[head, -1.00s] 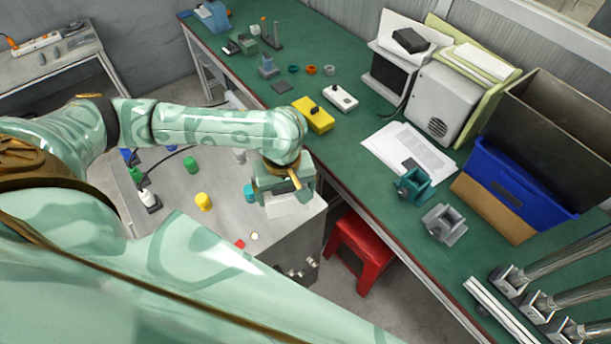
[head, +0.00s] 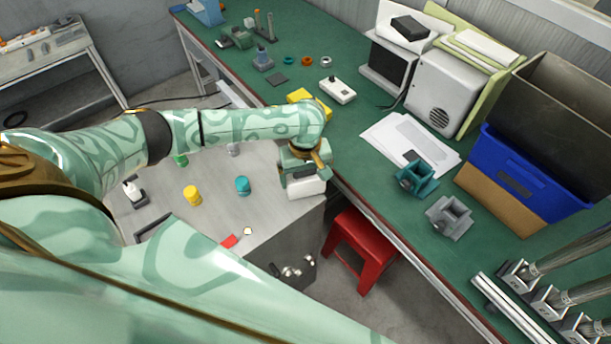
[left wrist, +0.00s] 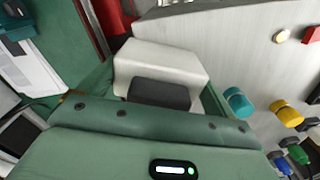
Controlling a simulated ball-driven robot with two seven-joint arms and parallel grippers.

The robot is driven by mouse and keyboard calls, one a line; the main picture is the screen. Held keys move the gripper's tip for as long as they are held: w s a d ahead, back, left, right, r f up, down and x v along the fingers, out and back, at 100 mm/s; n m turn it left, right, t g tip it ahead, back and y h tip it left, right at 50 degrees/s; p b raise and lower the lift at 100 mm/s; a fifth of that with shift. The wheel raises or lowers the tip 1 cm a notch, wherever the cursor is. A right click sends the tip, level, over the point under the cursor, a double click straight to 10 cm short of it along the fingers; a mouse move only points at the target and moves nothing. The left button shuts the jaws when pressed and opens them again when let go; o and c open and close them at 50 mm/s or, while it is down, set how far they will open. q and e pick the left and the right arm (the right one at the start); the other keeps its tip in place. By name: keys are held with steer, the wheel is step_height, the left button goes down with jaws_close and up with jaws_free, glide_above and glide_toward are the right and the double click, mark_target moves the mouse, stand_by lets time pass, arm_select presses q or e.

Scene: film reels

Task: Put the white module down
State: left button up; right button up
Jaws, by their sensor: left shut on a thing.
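The white module (head: 307,187) is a pale block with a dark grey part on top. My left gripper (head: 303,168) is shut on it, over the right edge of the grey cabinet top (head: 275,215), beside the green bench. In the left wrist view the white module (left wrist: 165,58) sits between the fingers of my left gripper (left wrist: 158,88). I cannot tell whether its underside touches the cabinet. My right gripper is not in view.
Teal (head: 242,185) and yellow (head: 192,195) cylinders stand on the cabinet to the left. A red stool (head: 360,245) stands below the bench edge. The green bench (head: 365,185) holds a yellow box (head: 300,96), papers (head: 410,145) and a teal fixture (head: 415,178).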

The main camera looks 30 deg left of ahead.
arm_select(q)
steer(key=shift+r, duration=0.1)
steer(key=o, duration=0.8)
step_height(320, 180, up, 12)
steer(key=p, duration=0.4)
steer(key=shift+r+p, duration=0.1)
steer(key=shift+p, duration=0.2)
